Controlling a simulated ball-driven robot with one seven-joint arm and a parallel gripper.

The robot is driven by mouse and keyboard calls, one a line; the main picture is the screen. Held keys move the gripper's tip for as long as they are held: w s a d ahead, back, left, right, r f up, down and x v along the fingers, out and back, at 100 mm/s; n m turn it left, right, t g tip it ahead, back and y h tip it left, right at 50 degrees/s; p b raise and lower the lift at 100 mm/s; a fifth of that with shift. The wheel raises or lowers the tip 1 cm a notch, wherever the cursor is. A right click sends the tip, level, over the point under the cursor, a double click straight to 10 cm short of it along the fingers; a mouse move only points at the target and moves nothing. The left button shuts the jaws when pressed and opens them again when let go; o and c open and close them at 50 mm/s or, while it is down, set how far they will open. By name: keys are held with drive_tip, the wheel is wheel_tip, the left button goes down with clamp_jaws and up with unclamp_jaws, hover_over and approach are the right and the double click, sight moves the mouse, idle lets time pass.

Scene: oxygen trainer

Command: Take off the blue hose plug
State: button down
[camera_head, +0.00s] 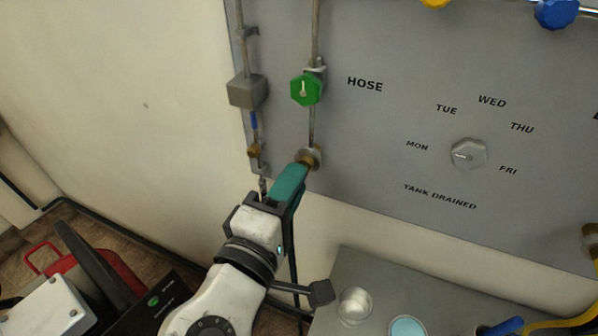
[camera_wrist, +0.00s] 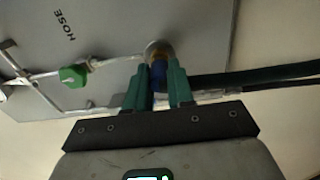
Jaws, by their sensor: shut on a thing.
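The blue hose plug (camera_wrist: 158,74) shows between the green fingers of my gripper (camera_wrist: 160,72) in the wrist view. It sits at the brass fitting (camera_wrist: 158,52) on the grey panel, and I cannot tell whether it is still seated. In the head view my gripper (camera_head: 303,168) reaches up to the brass fitting (camera_head: 309,156) below the green valve knob (camera_head: 306,89). The fingers hide the plug there. My gripper is shut on the plug.
A pipe with a grey box (camera_head: 248,91) and a small brass fitting (camera_head: 254,151) runs close left of my fingers. A dial (camera_head: 468,153) is on the panel. A grey table (camera_head: 375,275) below holds a glass (camera_head: 354,305) and a light-blue round item (camera_head: 406,328).

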drive_tip(key=shift+p+v, duration=0.4)
drive_tip(key=shift+v, duration=2.1)
